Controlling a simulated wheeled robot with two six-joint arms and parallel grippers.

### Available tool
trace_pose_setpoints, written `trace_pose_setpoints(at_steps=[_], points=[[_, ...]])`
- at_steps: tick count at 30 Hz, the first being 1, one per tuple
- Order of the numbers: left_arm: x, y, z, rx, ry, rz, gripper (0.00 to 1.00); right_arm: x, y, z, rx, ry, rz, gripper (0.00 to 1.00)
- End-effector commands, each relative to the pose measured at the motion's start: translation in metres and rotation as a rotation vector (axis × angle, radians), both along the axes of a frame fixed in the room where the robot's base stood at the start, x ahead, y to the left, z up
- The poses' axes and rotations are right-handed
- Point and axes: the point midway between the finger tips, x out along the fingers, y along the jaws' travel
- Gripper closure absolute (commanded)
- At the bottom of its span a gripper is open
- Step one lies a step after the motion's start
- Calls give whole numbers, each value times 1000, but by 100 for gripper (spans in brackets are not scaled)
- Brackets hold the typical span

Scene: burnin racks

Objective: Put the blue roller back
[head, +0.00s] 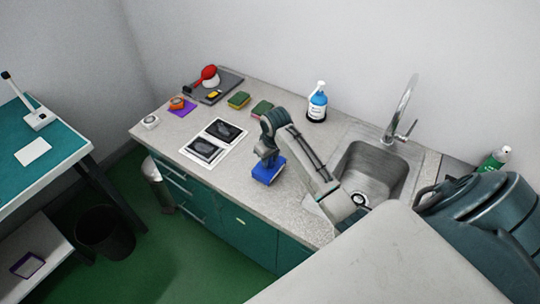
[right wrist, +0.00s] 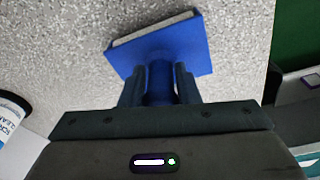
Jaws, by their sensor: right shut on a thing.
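The blue roller (head: 268,173) shows as a blue tool with a broad rectangular head and a narrower handle. My right gripper (head: 266,156) is shut on its handle, with the head pointing down over the grey speckled counter near its front edge. In the right wrist view the two fingers (right wrist: 159,88) sit on either side of the handle, and the blue head (right wrist: 178,48) lies beyond them. I cannot tell whether the head touches the counter. My left gripper is not in view.
A white sheet with two dark panels (head: 215,140) lies left of the roller.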

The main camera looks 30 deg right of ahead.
Motion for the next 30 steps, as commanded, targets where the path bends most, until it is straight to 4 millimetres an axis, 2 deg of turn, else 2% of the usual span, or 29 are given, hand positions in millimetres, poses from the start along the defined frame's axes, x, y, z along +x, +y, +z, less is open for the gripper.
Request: trace_pose_setpoints(at_steps=[20,21,23,24,30], points=[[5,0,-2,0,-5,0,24,-2,1,-16,3,7,-1,100],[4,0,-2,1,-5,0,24,-3,1,-17,4,9,0,65],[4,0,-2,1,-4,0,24,-3,2,-17,4,9,0,53],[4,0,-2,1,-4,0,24,-3,1,-17,4,9,0,49],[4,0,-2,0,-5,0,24,-3,2,-17,5,11,0,49]])
